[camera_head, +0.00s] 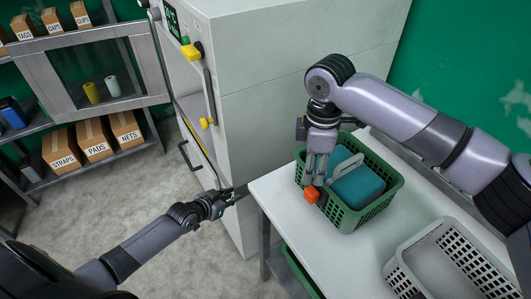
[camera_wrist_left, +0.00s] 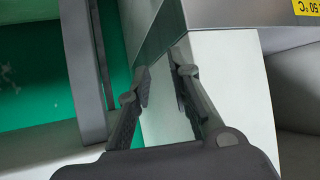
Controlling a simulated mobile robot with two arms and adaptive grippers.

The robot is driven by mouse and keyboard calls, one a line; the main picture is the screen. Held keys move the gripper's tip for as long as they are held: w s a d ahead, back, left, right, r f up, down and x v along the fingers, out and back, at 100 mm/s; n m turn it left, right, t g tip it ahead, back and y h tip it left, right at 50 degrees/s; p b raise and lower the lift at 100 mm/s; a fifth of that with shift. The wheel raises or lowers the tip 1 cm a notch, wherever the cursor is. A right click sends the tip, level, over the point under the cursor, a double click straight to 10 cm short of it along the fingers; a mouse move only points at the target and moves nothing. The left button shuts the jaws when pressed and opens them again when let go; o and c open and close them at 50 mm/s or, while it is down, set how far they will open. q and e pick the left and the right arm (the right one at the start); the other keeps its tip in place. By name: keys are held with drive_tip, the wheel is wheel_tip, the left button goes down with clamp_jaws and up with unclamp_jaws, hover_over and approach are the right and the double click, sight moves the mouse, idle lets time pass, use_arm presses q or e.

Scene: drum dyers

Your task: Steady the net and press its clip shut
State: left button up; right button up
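I cannot make out which part is the net. A small orange-red piece (camera_head: 311,195), possibly the clip, shows at the basket's near left rim. My right gripper (camera_head: 315,182) points down at that rim, with its fingertips at the orange piece; whether they grip it is unclear. My left gripper (camera_head: 228,198) is away from the basket, beside the machine's lower front corner. The left wrist view shows its fingers (camera_wrist_left: 163,80) apart and empty.
A large pale machine (camera_head: 300,70) with yellow latches (camera_head: 192,51) stands behind the left gripper. A white, slotted basket (camera_head: 452,262) sits at the table's (camera_head: 318,243) right front. The table's middle is clear. Shelves with labelled boxes (camera_head: 94,140) stand far left.

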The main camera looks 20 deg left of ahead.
use_arm(q)
drive_tip(key=w+d+r+h, duration=0.1)
drive_tip(key=r, duration=0.4)
drive_tip(key=w+d+r+m+t+h, duration=0.1)
drive_tip(key=d+r, duration=0.1)
drive_tip(key=r, duration=0.3)
drive_tip(key=w+d+r+m, duration=0.1)
drive_tip(key=d+r, duration=0.1)
drive_tip(key=r, duration=0.2)
drive_tip(key=shift+w+d+r+h, duration=0.15)
drive_tip(key=shift+r+h, duration=0.25)
drive_tip(key=shift+c, duration=0.7)
drive_tip(key=s+d+r+m+h, duration=0.2)
drive_tip(key=d+r+m+h, duration=0.1)
drive_tip(key=d+r, duration=0.5)
drive_tip(key=x, duration=1)
drive_tip(key=r+x, duration=0.1)
drive_tip(key=x, duration=0.5)
drive_tip(key=shift+w+r, duration=0.1)
drive_tip(key=shift+w, duration=0.1)
drive_tip(key=shift+c, duration=0.4)
clamp_jaws()
